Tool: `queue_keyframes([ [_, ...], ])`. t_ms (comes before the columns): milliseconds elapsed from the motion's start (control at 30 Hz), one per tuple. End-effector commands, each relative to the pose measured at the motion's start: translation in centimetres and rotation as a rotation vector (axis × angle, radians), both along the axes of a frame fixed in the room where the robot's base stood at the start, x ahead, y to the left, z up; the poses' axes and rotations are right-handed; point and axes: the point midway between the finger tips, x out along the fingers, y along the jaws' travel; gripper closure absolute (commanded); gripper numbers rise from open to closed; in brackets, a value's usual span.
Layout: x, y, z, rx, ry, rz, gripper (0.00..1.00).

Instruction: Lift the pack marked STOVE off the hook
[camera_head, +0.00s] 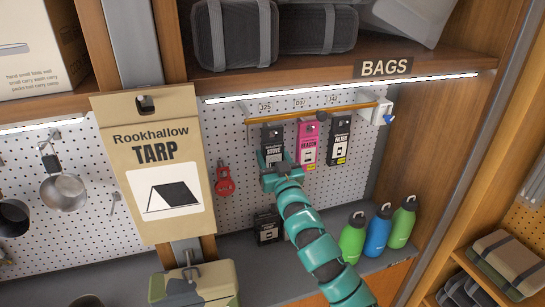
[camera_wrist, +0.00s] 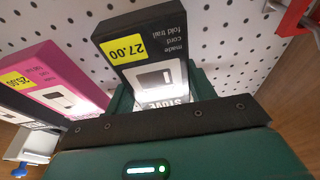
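The black STOVE pack (camera_head: 272,138) hangs on the pegboard at the left of a row of packs, below a brass bar. In the wrist view the STOVE pack (camera_wrist: 150,60) appears upside down, with a yellow 27.00 label. My teal gripper (camera_head: 278,170) is at its lower front in the head view. In the wrist view my gripper (camera_wrist: 163,98) has one finger on each side of the pack. I cannot tell whether the fingers press on it. The hook behind the pack is hidden.
The pink BEACON pack (camera_head: 307,143) hangs close on the right, with the black FILTER pack (camera_head: 340,140) beyond it. A red lock-shaped item (camera_head: 224,180) hangs left. A black box (camera_head: 267,228) and several bottles (camera_head: 377,232) stand below. The BAGS shelf (camera_head: 440,80) is overhead.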

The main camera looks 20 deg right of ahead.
Motion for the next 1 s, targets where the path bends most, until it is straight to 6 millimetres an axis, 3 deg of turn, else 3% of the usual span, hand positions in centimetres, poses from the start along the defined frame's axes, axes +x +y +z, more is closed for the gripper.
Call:
queue_keyframes([
  [1000,0.0,0.0,1.3,0.0,0.0,0.0,0.66],
])
